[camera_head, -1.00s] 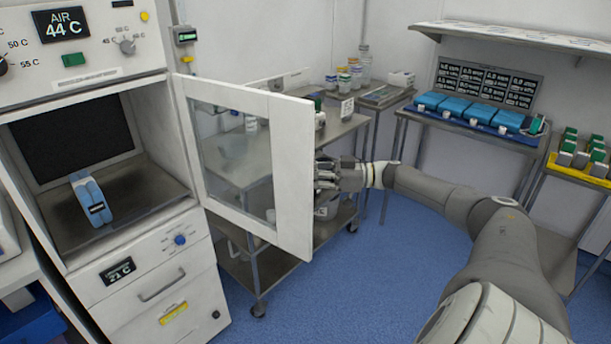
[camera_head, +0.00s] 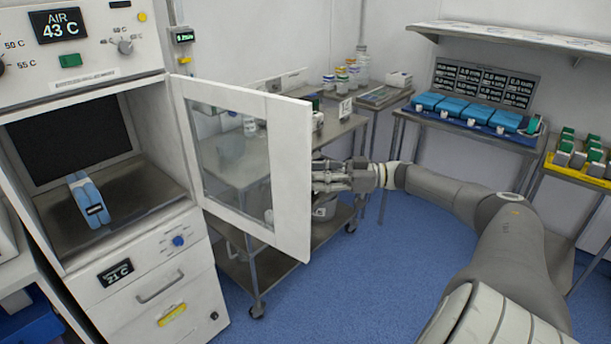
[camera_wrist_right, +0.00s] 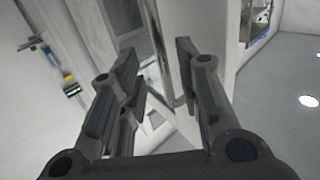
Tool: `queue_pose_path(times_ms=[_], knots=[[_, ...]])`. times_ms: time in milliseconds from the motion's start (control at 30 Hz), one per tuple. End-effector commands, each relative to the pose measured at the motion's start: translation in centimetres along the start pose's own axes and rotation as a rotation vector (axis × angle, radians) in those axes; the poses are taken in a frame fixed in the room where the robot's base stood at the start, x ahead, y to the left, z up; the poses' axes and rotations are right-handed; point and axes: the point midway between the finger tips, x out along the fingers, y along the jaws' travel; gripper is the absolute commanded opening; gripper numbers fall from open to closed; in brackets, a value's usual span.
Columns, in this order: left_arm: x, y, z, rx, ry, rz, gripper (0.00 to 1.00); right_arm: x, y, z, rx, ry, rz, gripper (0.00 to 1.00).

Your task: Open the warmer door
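The warmer (camera_head: 140,250) is a white cabinet at the left of the head view. Its door (camera_head: 290,180), a white frame around a glass pane (camera_head: 236,160), stands swung wide open to the right. A blue and white item (camera_head: 90,200) lies inside the warmer. My right gripper (camera_head: 318,178) is at the door's free edge, partly behind it; I cannot tell whether it touches. In the wrist view its two fingers (camera_wrist_right: 160,85) are spread apart, with a white upright surface beyond and between them. My left gripper is not in view.
A metal cart (camera_head: 340,135) with bottles stands behind the door. The blue floor (camera_head: 370,290) in front is clear.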

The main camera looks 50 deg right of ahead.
Motion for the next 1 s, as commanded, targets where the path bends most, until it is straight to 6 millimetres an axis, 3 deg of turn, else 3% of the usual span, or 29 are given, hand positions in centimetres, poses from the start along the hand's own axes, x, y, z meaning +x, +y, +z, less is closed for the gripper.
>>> queue_pose_path(times_ms=[200, 400, 1000], knots=[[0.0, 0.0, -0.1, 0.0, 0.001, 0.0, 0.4, -4.9, 0.1, 0.1, 0.001, -0.005, 0.004, 0.32], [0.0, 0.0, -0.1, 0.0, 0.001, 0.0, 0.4, -7.6, 0.1, 0.1, 0.0, -0.002, 0.003, 0.32], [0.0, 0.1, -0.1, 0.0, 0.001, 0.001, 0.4, -8.4, 0.0, 0.0, 0.0, -0.001, 0.0, 0.32]])
